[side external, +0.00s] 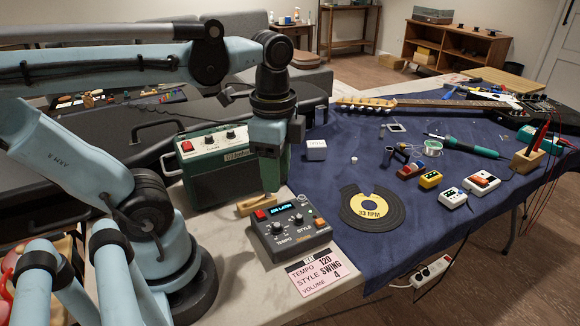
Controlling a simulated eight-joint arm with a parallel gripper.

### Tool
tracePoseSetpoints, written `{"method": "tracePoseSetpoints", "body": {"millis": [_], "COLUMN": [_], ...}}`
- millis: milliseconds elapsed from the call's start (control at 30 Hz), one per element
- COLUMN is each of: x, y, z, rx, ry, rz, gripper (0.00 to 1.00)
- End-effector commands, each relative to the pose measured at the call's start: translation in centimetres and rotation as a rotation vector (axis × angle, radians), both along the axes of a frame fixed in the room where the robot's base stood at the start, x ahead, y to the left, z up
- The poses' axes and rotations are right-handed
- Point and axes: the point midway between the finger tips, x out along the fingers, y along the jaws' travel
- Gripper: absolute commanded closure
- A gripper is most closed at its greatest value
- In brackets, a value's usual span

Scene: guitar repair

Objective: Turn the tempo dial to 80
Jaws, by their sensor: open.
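The tempo box (290,232) is a dark grey unit at the front of the table, with a lit blue display, a red button and several knobs. The display text is too small to read surely. The tempo dial (278,240) is the left front knob, above the label TEMPO; its pointer setting cannot be made out. The style dial (297,218) is to its right. My gripper (271,188) points down just behind the box, above and apart from the dials. It is open, and its fingers look empty.
A pink card (320,271) reading TEMPO 120, STYLE SWING, VOLUME 4 lies in front of the box. A green amplifier (212,165) stands behind left. A black record (371,208) lies to the right. A wooden block (257,205) sits behind the box.

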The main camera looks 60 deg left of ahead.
Motion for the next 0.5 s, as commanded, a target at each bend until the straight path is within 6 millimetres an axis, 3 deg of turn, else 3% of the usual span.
{"method": "tracePoseSetpoints", "body": {"millis": [167, 500], "x": [-0.2, -0.2], "y": [0.0, 0.0], "z": [-0.6, -4.6], "rx": [0.000, 0.000], "ry": [0.018, 0.015], "rz": [-0.024, -0.022], "gripper": [0.53, 0.53]}}
